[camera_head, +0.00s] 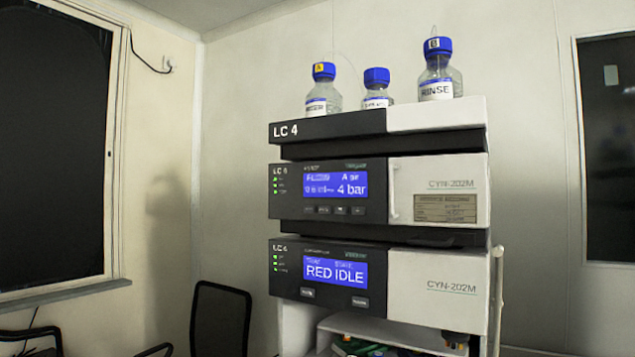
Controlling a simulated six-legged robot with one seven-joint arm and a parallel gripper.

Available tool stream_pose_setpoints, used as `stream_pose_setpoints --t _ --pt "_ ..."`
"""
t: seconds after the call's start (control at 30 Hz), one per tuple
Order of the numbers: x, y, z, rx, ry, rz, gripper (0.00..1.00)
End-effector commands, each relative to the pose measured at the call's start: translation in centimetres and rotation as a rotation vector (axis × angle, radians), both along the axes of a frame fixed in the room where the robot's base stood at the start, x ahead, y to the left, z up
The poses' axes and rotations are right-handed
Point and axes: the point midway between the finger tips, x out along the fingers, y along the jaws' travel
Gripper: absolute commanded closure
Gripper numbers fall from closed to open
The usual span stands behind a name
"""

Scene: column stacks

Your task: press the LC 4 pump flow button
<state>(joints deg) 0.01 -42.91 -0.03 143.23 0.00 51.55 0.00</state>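The LC 4 stack (328,127) stands right of the middle in the head view, with its label on the top tray. The middle module (438,172) has a blue screen (336,184) showing flow text and "4 bar". A row of several small dark buttons (323,210) runs under that screen; their labels are too small to read. The lower module (437,280) has a blue screen (335,270) reading "RED IDLE", with two small buttons (307,293) below it. My gripper is not in view.
Three blue-capped bottles (436,72) stand on the top tray. A vertical handle (392,192) sticks out from the middle module. A dark chair (220,318) stands at the lower left of the stack. An open shelf (385,330) with small items lies under the lower module.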

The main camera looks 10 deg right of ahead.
Motion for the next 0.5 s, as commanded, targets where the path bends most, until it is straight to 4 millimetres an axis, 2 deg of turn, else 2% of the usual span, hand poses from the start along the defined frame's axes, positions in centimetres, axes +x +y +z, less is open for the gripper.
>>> stream_pose_setpoints --t 0.37,0.5 --pt "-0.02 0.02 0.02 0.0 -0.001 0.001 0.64" --pt "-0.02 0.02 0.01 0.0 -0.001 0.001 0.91"
